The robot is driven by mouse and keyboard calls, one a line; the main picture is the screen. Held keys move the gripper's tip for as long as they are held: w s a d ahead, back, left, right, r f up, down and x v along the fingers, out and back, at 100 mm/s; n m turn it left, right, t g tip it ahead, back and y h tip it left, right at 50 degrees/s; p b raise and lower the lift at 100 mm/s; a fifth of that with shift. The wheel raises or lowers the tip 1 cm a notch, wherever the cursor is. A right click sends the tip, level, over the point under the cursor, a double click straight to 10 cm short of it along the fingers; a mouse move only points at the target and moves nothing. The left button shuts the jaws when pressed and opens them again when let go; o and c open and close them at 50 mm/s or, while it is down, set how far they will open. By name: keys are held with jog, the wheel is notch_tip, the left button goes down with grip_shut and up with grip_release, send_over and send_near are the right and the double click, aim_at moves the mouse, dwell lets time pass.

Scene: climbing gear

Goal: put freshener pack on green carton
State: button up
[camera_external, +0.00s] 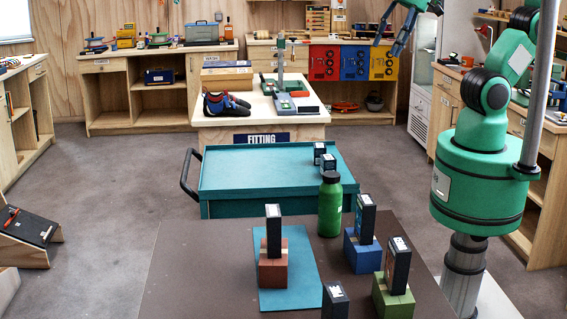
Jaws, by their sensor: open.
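Several similar dark packs with pale labels are in view; I cannot tell which is the freshener pack. One dark pack (398,264) stands upright on the green carton (393,301) at the front right of the brown table. Another dark pack (273,231) stands on the red-brown carton (273,270) on a teal mat. A third dark pack (365,220) stands on the blue carton (362,255). One more dark pack (335,302) is at the bottom edge, its base cut off. My gripper (387,45) is open and empty, high at the upper right, away from all the packs.
A green bottle (330,207) stands at the brown table's (205,265) back edge. Behind it is a teal cart (255,172) with two small dark boxes at its right. A bench (262,112) with shoes is farther back. The brown table's left side is clear.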

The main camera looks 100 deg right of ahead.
jog(key=shift+t, duration=0.3)
jog(key=s+d, duration=0.2)
jog(key=s, duration=0.1)
jog(key=s+d, duration=0.1)
jog(key=shift+s+d+f, duration=0.25)
jog(key=shift+s+f, duration=0.1)
jog(key=shift+f, duration=0.1)
notch_tip(320, 180, down, 3)
jog(key=b, duration=0.3)
